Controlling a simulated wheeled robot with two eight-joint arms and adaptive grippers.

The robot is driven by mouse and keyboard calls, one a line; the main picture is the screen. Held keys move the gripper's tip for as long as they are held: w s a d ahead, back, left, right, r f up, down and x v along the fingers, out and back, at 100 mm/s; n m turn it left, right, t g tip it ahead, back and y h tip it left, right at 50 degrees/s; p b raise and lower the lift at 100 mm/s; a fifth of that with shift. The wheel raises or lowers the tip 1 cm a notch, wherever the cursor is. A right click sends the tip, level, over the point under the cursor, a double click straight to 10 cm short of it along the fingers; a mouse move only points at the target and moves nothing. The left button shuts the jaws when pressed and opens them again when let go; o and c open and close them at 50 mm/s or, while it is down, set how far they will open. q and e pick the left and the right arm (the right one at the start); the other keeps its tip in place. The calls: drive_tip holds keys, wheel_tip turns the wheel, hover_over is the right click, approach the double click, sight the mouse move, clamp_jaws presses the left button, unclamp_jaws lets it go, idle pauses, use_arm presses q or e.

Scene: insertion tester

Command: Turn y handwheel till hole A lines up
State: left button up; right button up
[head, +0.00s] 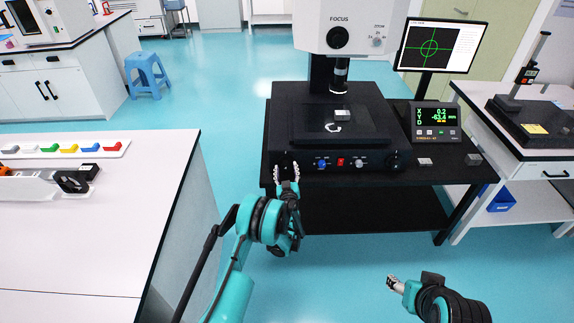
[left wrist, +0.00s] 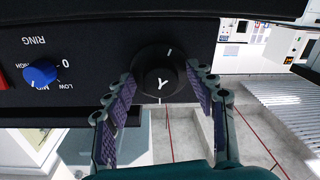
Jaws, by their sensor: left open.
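The y handwheel (left wrist: 158,82) is a black knob marked Y on the machine's front panel, central in the left wrist view. My left gripper (left wrist: 163,76) is open, with a finger on each side of the knob; I cannot tell whether they touch it. In the head view my left gripper (head: 287,171) is at the left end of the panel and mostly hides the handwheel. A small grey block (head: 342,115) sits on the black stage (head: 300,126). Hole A cannot be made out. My right gripper (head: 393,284) is low, away from the machine; its jaws are unclear.
The monitor (head: 438,46) shows a green circle and crosshair. The readout (head: 433,122) reads X 0.2 and Y -63.4. Another black knob (head: 395,161) is at the panel's right end. A blue knob (left wrist: 40,73) is left of the handwheel. A white bench (head: 90,220) stands left.

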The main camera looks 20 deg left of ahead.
use_arm(q)
drive_tip(key=shift+w, duration=0.1)
drive_tip(key=shift+s+r, duration=0.2)
drive_tip(key=shift+c, duration=0.6)
drive_tip(key=c, duration=1)
drive_tip(key=shift+c, duration=0.2)
drive_tip(key=shift+m, duration=0.3)
